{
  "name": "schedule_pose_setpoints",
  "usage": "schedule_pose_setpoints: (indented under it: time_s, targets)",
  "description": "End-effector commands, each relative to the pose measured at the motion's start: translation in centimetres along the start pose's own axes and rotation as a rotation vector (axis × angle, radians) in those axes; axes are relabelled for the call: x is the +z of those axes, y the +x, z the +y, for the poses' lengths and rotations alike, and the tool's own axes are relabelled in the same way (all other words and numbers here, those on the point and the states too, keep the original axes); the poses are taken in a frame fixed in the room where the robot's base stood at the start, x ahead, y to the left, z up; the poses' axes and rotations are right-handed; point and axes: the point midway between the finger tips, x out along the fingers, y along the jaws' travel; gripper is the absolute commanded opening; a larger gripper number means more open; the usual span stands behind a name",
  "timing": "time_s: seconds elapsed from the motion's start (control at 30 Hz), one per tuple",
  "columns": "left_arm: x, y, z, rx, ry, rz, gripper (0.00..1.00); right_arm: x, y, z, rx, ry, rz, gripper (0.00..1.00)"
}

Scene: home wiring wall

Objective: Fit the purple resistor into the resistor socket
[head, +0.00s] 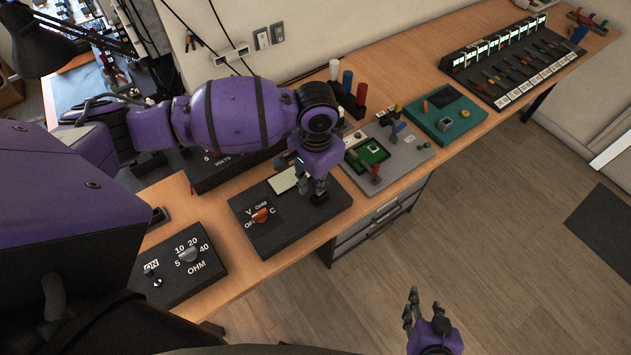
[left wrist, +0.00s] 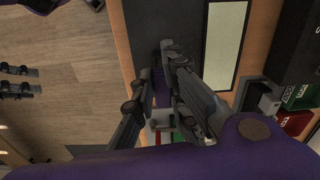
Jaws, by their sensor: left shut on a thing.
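My left gripper (head: 318,192) points down over the right part of the black meter box (head: 290,238), close to its right edge. In the left wrist view its fingers (left wrist: 160,75) are closed around a small purple piece (left wrist: 158,90), which looks like the purple resistor and is mostly hidden by the fingers. In the head view the gripper hides this piece. A grey board with a green panel (head: 374,151) lies just right of the gripper. I cannot tell for certain which part is the resistor socket. My right gripper (head: 424,312) is open and empty over the floor.
A teal box (head: 446,115) stands behind the grey board. A long black rack (head: 500,62) with several coloured parts is at the back right.

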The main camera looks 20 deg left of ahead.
Motion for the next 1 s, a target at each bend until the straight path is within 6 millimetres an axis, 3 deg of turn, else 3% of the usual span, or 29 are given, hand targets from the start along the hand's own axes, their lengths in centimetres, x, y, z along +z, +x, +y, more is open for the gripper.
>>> schedule_pose_setpoints:
  time_s: [1.0]
  targets:
    - [0.05,0.95,0.01,0.000,-0.012,-0.002,0.00,0.32,-0.01,0.03,0.000,0.000,-0.006,0.40]
